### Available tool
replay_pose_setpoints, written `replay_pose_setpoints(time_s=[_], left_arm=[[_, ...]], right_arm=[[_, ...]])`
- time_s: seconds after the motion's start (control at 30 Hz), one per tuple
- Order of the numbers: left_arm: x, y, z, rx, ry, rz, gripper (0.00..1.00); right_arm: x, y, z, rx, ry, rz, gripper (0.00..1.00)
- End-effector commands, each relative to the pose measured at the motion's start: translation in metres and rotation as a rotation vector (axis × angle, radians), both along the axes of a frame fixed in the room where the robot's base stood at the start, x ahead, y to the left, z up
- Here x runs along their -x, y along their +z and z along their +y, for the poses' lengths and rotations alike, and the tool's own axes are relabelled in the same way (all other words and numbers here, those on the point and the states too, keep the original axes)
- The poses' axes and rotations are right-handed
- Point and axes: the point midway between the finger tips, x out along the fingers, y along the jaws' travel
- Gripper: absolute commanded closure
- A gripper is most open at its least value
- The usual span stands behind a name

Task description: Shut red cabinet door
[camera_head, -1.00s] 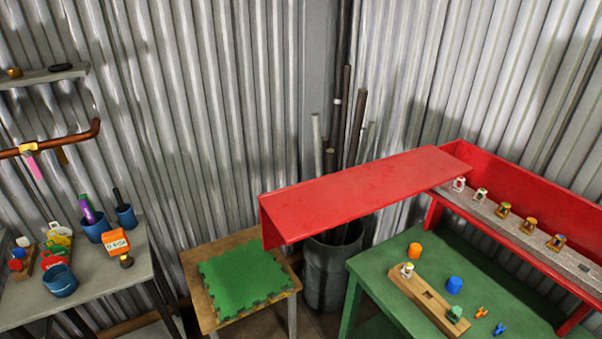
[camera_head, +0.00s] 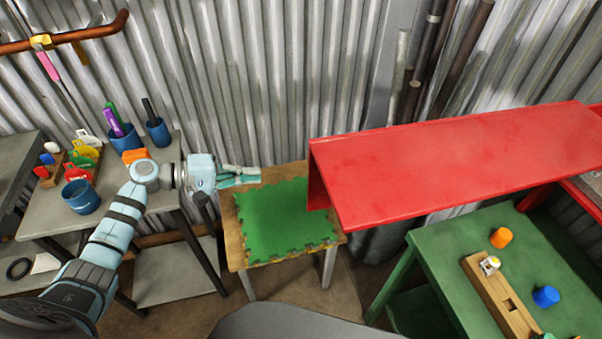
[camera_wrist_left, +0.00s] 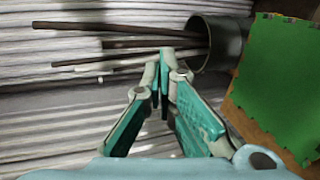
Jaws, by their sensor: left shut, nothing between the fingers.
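The red cabinet door (camera_head: 450,160) stands open in the head view, a long flat red panel with a bent-down left end. It reaches left from the red cabinet (camera_head: 578,190), of which only a part shows at the right edge. My left gripper (camera_head: 258,175) is shut and empty, above the wooden stool with the green mat, left of the door's free end and apart from it. In the left wrist view its fingers (camera_wrist_left: 165,75) meet at the tips, and the door is not seen there. My right gripper is in neither view.
The green mat (camera_head: 285,218) lies on the wooden stool (camera_head: 240,250). A grey bin (camera_head: 372,245) with pipes (camera_head: 425,60) stands behind the door. The green table (camera_head: 430,265) holds a wooden block (camera_head: 488,295) and small caps. A grey table (camera_head: 50,215) with cups is at left.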

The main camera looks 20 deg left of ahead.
Motion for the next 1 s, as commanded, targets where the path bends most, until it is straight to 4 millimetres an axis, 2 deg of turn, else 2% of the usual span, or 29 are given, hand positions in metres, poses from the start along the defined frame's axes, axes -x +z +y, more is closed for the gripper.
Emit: replay_pose_setpoints(time_s=[0.03, 0.1, 0.17, 0.23, 0.43, 0.77, 1.0], left_arm=[[0.006, 0.043, -0.009, 0.078, -0.092, -0.066, 1.0], [0.024, 0.098, -0.02, 0.169, -0.216, -0.129, 1.0], [0.038, 0.126, -0.025, 0.213, -0.288, -0.161, 1.0], [0.046, 0.142, -0.03, 0.238, -0.329, -0.176, 1.0], [0.04, 0.148, -0.054, 0.248, -0.335, -0.181, 1.0], [0.02, 0.148, -0.123, 0.249, -0.331, -0.179, 1.0], [0.049, 0.146, -0.14, 0.243, -0.329, -0.176, 1.0]], right_arm=[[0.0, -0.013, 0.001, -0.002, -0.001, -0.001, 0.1], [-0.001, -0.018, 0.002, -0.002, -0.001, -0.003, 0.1], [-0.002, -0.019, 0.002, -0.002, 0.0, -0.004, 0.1], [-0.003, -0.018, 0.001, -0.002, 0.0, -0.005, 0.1], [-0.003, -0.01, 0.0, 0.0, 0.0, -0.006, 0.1], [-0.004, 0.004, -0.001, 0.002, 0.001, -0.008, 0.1], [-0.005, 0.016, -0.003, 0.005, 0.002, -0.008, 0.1]])
